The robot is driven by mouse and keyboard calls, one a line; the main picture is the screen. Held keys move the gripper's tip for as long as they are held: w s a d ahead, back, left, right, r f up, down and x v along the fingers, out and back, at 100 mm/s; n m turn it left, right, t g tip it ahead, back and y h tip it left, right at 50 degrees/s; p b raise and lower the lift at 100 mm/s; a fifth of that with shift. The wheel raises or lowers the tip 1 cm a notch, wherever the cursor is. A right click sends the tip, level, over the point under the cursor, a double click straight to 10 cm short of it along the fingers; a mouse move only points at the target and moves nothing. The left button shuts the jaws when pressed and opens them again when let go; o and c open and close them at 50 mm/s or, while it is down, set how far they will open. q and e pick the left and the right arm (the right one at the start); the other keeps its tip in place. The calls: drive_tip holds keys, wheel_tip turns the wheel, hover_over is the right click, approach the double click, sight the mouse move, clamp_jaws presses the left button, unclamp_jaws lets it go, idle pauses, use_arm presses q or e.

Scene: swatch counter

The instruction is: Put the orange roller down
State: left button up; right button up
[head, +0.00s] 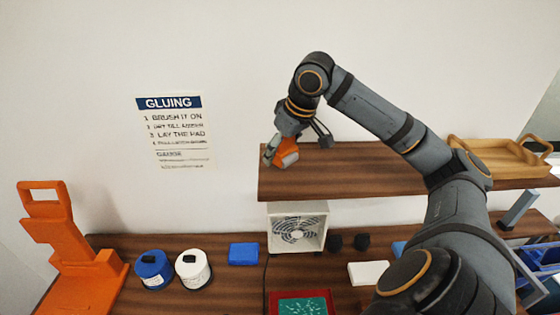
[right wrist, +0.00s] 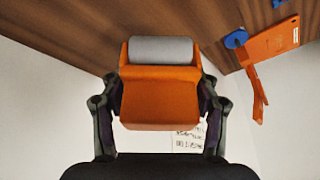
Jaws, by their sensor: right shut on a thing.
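The orange roller (right wrist: 160,95) has an orange body and a grey cylinder, and fills the middle of the right wrist view. It also shows in the head view (head: 286,153), at the left end of the raised wooden shelf (head: 350,180). My right gripper (head: 270,152) is shut on the roller, with one finger on each side of its body. I cannot tell whether the roller touches the shelf. My left gripper is not in view.
A white fan box (head: 297,228) stands under the shelf. A blue pad (head: 243,254), white pot (head: 193,268), blue pot (head: 153,269) and orange stand (head: 70,245) are on the counter. A wooden tray (head: 505,157) sits at the shelf's right; the shelf middle looks clear.

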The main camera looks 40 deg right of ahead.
sight(278, 170)
drive_tip(key=f+b, duration=0.3)
drive_tip(key=f, duration=0.1)
drive_tip(key=shift+w+d+f, duration=0.1)
drive_tip(key=shift+w+d, duration=0.1)
drive_tip(key=shift+w, duration=0.05)
drive_tip(key=shift+r, duration=0.2)
drive_tip(key=shift+f, duration=0.3)
drive_tip(key=shift+s+a+f+b, duration=0.15)
drive_tip(key=shift+s+f+b, duration=0.15)
drive_tip(key=shift+b, duration=0.1)
drive_tip(key=shift+c, duration=1.1)
drive_tip(key=o, duration=1.5)
drive_tip(key=shift+w+f, duration=0.1)
drive_tip(key=shift+w, duration=0.2)
drive_tip(key=shift+o, duration=0.2)
